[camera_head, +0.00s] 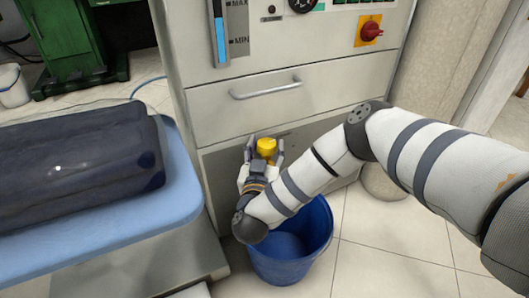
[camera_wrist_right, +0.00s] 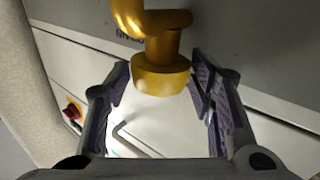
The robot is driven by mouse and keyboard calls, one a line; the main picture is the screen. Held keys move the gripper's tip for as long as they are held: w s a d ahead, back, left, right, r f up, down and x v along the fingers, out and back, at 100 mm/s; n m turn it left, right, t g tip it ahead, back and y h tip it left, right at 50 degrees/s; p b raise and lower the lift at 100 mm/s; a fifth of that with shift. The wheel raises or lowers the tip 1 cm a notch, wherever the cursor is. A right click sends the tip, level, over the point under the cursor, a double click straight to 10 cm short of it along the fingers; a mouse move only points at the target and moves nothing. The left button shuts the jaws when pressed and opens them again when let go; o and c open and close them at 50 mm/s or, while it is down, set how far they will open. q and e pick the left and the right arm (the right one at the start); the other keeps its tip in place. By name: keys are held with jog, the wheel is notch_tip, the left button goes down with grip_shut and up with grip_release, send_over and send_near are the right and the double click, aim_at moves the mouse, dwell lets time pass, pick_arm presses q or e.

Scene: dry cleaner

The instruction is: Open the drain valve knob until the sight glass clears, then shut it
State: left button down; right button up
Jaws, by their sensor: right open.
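The yellow drain valve knob (camera_head: 266,147) is on the lower front of the grey machine. In the right wrist view the knob (camera_wrist_right: 160,80) is close, with a bent yellow part above it. My right gripper (camera_head: 264,154) is open, with a finger on each side of the knob. In the right wrist view the fingers (camera_wrist_right: 159,85) flank the knob; I cannot tell whether either touches it. The sight glass (camera_head: 219,38) at the machine's upper left has a blue column between the MAX and MIN marks. My left gripper is not in view.
A blue bucket (camera_head: 314,238) stands on the floor below the knob, partly behind my right arm. The drawer handle (camera_head: 265,91) and a red rotary switch (camera_head: 370,31) are above. A blue padded board (camera_head: 176,205) with dark folded cloth (camera_head: 85,165) is at left.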

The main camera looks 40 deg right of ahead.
jog(key=shift+c, duration=0.3)
jog(key=c, duration=0.8)
